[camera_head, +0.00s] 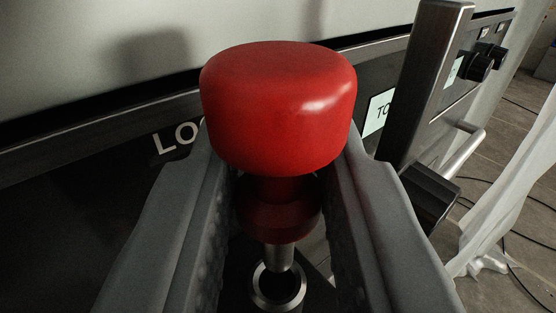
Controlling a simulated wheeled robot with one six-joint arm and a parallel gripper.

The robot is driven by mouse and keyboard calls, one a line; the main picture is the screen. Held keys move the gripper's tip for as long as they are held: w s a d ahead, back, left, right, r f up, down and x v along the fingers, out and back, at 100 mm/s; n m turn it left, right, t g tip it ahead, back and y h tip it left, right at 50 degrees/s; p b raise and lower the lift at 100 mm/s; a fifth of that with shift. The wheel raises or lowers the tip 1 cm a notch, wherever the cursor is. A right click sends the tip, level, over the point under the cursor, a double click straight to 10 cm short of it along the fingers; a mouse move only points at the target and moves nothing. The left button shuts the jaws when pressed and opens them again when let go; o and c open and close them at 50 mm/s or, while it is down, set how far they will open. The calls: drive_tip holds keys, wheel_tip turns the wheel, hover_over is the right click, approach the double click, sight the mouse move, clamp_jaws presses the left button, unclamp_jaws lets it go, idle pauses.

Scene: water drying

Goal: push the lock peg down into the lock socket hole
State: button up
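The lock peg is a red mushroom-shaped knob (278,108) with a narrower red collar and a short metal pin (279,257) below it. My gripper (278,205) has one grey finger on each side of the peg's collar, under the wide head, and looks shut on it. The peg is roughly upright. The lock socket hole (279,287) is a dark opening with a metal ring at the bottom of the picture. The pin's tip overlaps the far side of the ring. I cannot tell whether it is in the hole or just above or behind it.
A dark panel with partly hidden white letters "LO" (178,143) lies behind the peg. An upright metal bar (425,85) stands at the right, with black knobs (481,65) beyond it. White sheeting (510,195) and cables lie over the floor at far right.

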sight(278, 270)
drive_tip(key=shift+f, duration=2.6)
drive_tip(key=o, duration=1)
drive_tip(key=shift+o, duration=0.2)
drive_tip(key=s, duration=1.7)
drive_tip(key=shift+s+a, duration=0.2)
drive_tip(key=shift+a, duration=0.25)
drive_tip(key=s+f+y, duration=0.1)
drive_tip(key=s, duration=1.9)
drive_tip(key=shift+d+n+g, duration=0.3)
drive_tip(key=shift+d, duration=0.15)
